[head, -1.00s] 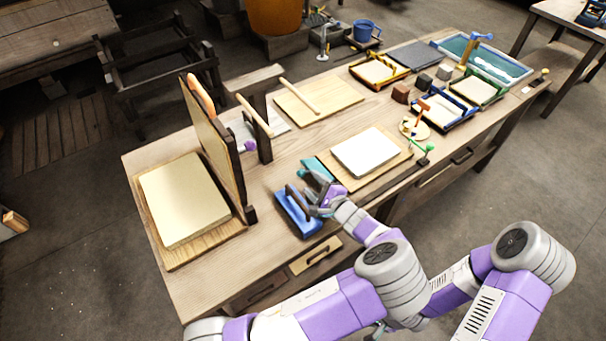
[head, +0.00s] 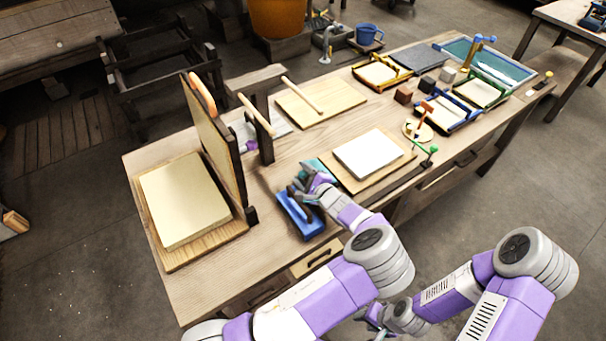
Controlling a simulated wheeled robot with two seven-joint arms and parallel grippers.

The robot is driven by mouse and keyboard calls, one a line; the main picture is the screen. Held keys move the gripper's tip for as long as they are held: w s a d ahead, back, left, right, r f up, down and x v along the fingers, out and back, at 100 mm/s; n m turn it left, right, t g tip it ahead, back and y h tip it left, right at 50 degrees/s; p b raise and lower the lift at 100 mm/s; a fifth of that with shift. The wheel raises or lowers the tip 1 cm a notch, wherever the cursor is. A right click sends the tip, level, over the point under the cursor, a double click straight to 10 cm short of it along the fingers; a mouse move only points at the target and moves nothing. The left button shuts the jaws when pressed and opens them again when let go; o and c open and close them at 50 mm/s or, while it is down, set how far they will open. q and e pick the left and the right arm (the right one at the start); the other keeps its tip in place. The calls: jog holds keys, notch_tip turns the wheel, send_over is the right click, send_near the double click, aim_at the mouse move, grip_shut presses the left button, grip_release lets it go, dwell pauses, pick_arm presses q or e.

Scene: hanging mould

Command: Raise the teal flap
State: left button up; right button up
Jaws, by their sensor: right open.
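A small teal flap (head: 317,165) lies on the workbench beside the left edge of the board with the white sheet, partly hidden by my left gripper. My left gripper (head: 304,186) is low over the bench, at the near side of the flap and above the far end of a blue block with a dark handle (head: 300,217). I cannot tell whether its fingers touch the flap or the handle, or how wide they are. My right gripper (head: 374,320) is open and empty, low in front of the bench, partly hidden by my arms.
A board with a white sheet (head: 368,152) lies right of the flap. A dark post with pegs (head: 264,130) rises behind. Trays fill the far right.

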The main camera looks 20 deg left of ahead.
pick_arm(q)
grip_shut()
